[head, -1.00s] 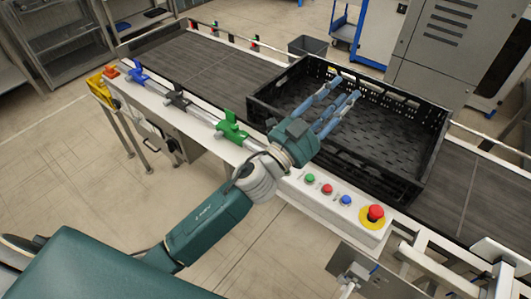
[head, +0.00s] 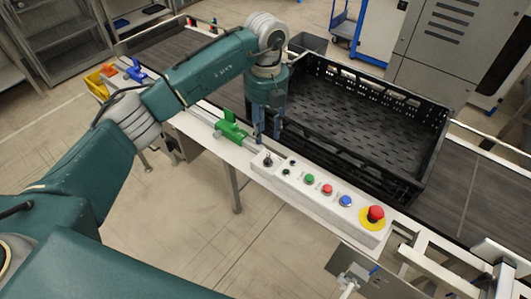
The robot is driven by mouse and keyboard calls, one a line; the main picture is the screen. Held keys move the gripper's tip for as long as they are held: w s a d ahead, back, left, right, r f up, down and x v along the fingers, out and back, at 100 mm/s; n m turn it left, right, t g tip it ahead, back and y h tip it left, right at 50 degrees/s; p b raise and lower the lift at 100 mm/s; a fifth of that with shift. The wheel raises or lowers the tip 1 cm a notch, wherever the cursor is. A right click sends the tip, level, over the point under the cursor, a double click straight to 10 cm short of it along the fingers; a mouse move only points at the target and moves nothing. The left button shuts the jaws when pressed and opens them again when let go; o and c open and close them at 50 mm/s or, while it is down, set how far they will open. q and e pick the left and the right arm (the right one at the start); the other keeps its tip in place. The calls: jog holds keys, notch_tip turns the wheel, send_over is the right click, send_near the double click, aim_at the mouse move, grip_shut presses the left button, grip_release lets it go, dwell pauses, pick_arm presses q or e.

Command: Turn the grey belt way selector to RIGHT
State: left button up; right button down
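The control panel (head: 318,203) is a long white box on the near side of the conveyor. A small dark knob (head: 267,161) stands at its left end and looks like the selector. Its pointing direction is too small to tell. My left gripper (head: 268,139) points down just behind and above this knob, its two blue fingers apart with nothing between them. Whether the fingers touch anything cannot be told. My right gripper is not in view.
Green (head: 309,180), red (head: 327,190) and blue (head: 346,201) buttons and a red emergency stop (head: 376,213) line the panel. A black crate (head: 405,187) sits on the belt behind. A green clamp (head: 231,129) is on the rail left of my gripper.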

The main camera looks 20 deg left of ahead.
aim_at(268, 160)
pick_arm(q)
notch_tip(268, 160, down, 9)
jog(key=p, duration=0.3)
jog(key=shift+d+f, duration=0.1)
jog(key=shift+f, duration=0.1)
jog(key=shift+f+p, duration=0.3)
jog(key=shift+f, duration=0.3)
grip_shut()
